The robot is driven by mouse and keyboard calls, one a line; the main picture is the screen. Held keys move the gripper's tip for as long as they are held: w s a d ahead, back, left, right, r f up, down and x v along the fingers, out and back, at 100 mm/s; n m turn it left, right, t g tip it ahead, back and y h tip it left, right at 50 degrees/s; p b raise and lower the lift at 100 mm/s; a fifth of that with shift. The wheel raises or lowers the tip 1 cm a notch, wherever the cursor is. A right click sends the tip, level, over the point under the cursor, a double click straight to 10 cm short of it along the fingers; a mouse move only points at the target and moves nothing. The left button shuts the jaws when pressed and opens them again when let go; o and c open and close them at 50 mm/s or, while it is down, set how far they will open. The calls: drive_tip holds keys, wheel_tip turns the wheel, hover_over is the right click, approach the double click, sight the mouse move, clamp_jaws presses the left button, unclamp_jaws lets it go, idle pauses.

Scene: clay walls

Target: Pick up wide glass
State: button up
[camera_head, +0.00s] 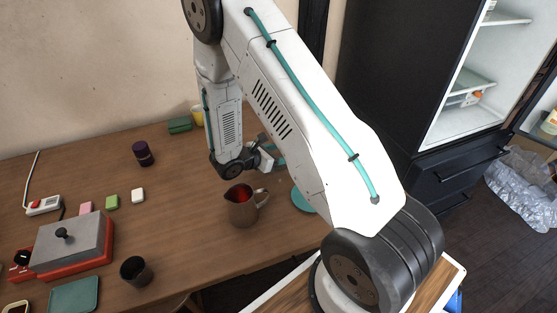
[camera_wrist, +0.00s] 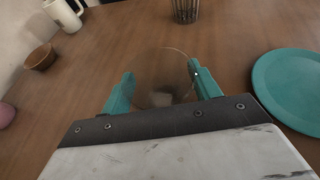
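A wide clear glass (camera_wrist: 162,68) stands on the wooden table in the wrist view, see-through with a round rim. My gripper (camera_wrist: 160,76) has its two teal fingers spread on either side of the glass, one to its left and one to its right. Whether the fingers touch the glass cannot be told. The glass's near lower part is hidden by my gripper's body. In the head view my gripper (camera_head: 270,157) is low over the table behind my arm, and the glass cannot be made out there.
A teal plate (camera_wrist: 292,88) lies to the right of the glass. A ribbed tumbler (camera_wrist: 186,10), a white mug (camera_wrist: 64,14) and a brown bowl (camera_wrist: 40,57) stand beyond. In the head view a metal pitcher (camera_head: 241,208) stands near my gripper. An open fridge (camera_head: 480,80) is at right.

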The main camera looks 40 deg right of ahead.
drive_tip(key=shift+c, duration=1)
drive_tip(key=shift+r, duration=0.15)
